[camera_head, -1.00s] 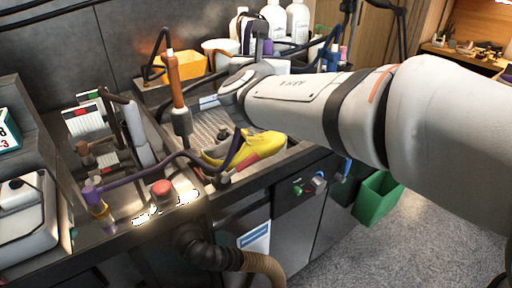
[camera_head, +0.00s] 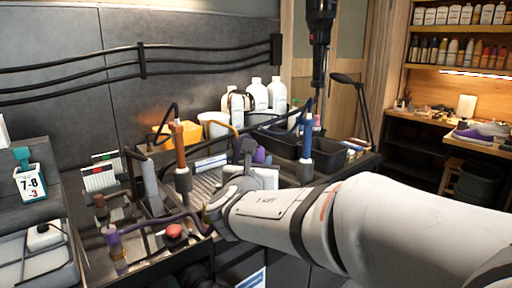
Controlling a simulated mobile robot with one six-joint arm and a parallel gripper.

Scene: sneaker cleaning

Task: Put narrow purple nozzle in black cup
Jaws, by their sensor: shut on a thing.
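My gripper (camera_head: 249,158) is partly hidden behind my own wrist, beside the dark tray. It is shut on a small purple piece (camera_head: 261,155), which looks like the purple nozzle; its narrow end is not clear. Another purple part (camera_head: 112,236) sits on a hose-fed tool at the left front of the bench, apart from my gripper. I cannot make out a black cup for certain.
A dark tray (camera_head: 283,138) lies behind my gripper. An orange bin (camera_head: 162,131), a white tub (camera_head: 214,122) and white bottles (camera_head: 258,95) stand at the back. Upright orange (camera_head: 180,150) and blue (camera_head: 307,145) tools flank my gripper. A shelf unit is at right.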

